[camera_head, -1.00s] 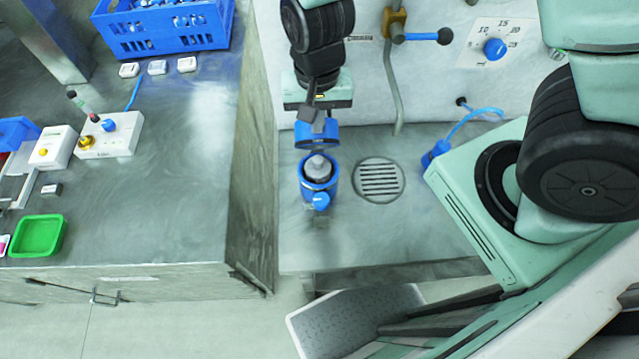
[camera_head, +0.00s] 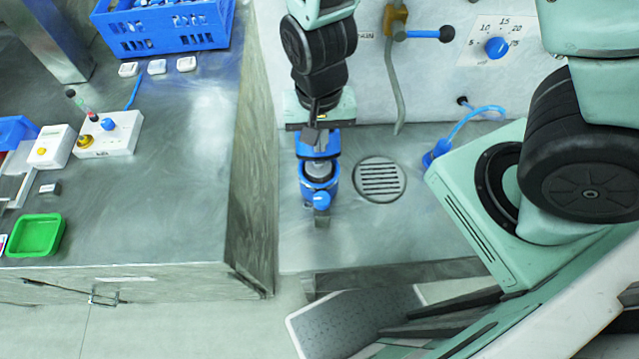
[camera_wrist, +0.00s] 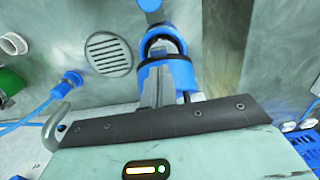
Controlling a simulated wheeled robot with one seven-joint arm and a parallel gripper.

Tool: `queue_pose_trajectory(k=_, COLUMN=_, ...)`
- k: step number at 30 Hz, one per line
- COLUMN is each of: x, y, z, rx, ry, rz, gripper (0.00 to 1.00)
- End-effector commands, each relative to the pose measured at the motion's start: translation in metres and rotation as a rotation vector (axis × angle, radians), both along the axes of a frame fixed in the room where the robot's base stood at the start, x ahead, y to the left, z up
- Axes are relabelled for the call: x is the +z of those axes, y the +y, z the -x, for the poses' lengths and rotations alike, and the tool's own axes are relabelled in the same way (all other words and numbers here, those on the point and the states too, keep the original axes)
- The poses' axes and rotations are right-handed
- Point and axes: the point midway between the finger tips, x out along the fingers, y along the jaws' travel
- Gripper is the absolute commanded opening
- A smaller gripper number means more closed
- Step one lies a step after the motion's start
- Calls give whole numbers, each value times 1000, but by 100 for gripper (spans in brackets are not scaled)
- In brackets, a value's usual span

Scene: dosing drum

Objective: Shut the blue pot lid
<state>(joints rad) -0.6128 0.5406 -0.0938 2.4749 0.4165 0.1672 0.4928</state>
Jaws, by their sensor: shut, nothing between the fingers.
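The blue pot (camera_head: 319,183) stands on the grey bench left of the round drain, with a grey piece inside it and a small blue knob on its front. Its blue lid (camera_head: 318,145) is hinged at the back and stands partly open, tilted over the pot. My gripper (camera_head: 317,128) is shut and empty behind and above the lid, at or very near its back; contact is hard to tell. In the wrist view the lid (camera_wrist: 167,76) lies just beyond my fingers (camera_wrist: 162,92), and the pot (camera_wrist: 160,40) shows past it. The lid hides part of the pot.
A round drain grate (camera_head: 380,180) lies right of the pot. A blue lever (camera_head: 428,35) and a dial (camera_head: 496,47) are on the wall behind. A higher counter (camera_head: 160,200) stands at the left. The bench front is clear.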

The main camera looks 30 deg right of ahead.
Motion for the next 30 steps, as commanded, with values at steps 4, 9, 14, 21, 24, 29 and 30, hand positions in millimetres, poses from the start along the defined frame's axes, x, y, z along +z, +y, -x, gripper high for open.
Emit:
queue_pose_trajectory(k=4, x=-14, y=-5, z=-12, rx=-33, ry=-40, rz=7, gripper=0)
queue_pose_trajectory(k=9, x=-19, y=-3, z=-6, rx=-33, ry=-39, rz=6, gripper=0)
queue_pose_trajectory(k=14, x=-24, y=0, z=0, rx=-32, ry=-39, rz=6, gripper=0)
queue_pose_trajectory(k=21, x=-26, y=2, z=3, rx=-33, ry=-40, rz=6, gripper=0)
queue_pose_trajectory(k=24, x=-25, y=2, z=3, rx=-33, ry=-41, rz=5, gripper=0)
queue_pose_trajectory(k=29, x=-22, y=2, z=4, rx=-32, ry=-41, rz=5, gripper=0)
queue_pose_trajectory(k=30, x=-19, y=2, z=4, rx=-32, ry=-41, rz=5, gripper=0)
